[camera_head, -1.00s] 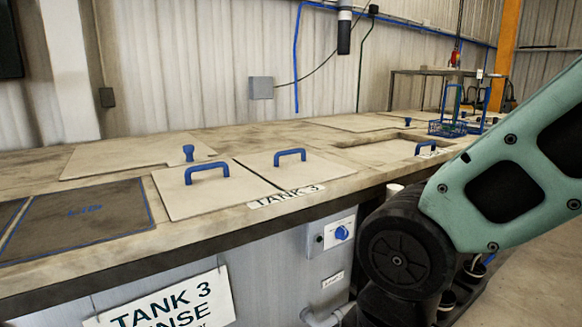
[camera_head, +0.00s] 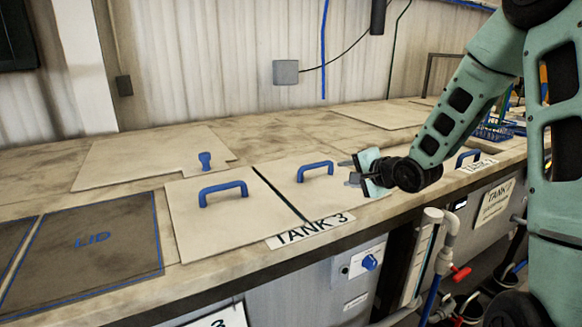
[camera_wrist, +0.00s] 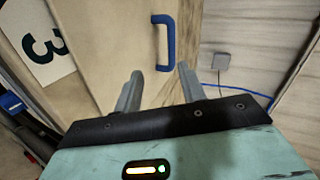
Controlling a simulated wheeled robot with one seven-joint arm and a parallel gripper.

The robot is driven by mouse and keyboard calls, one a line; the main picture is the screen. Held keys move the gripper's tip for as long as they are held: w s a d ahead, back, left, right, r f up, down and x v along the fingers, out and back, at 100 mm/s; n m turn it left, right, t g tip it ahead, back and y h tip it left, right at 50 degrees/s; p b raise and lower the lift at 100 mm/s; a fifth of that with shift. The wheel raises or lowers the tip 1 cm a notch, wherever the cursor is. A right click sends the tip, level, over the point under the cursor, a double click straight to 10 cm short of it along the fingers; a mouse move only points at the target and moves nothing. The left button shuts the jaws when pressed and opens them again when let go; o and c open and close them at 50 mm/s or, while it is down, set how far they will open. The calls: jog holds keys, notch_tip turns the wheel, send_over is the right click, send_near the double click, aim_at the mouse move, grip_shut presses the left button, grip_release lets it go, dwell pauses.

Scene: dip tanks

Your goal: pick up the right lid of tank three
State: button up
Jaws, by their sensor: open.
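The right lid of tank three (camera_head: 325,194) is a flat pale panel lying on the bench, with a blue U-shaped handle (camera_head: 315,171) standing on it. My gripper (camera_head: 349,172) is open and empty, just right of this handle in the head view. In the wrist view, the blue handle (camera_wrist: 163,42) is beyond the two grey fingertips of my gripper (camera_wrist: 158,75), near the middle between them and apart from them. The left lid (camera_head: 212,222) with its own blue handle (camera_head: 223,192) lies beside it, across a narrow dark gap. The TANK 3 label (camera_head: 310,230) is at the front edge.
A dark outlined area marked LID (camera_head: 92,240) is on the bench at left. Behind the lids lies another pale panel (camera_head: 140,160) with a blue knob. A blue basket (camera_head: 492,131) stands farther right. A grey box (camera_head: 285,72) is on the back wall.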

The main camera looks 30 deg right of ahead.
jog(key=w+d+r+m, duration=0.1)
jog(key=w+d, duration=0.1)
jog(key=p, duration=0.3)
send_near(318, 165)
jog(key=shift+t, duration=0.4)
jog(key=x, duration=0.4)
jog(key=shift+w+a+f, duration=0.1)
jog(key=shift+a+f, duration=0.05)
jog(key=shift+f, duration=0.2)
jog(key=shift+p+x, duration=1.7)
jog(key=shift+x, duration=1)
jog(key=shift+w+f, duration=0.35)
jog(key=shift+w, duration=0.1)
grip_shut()
jog(key=shift+r, duration=0.15)
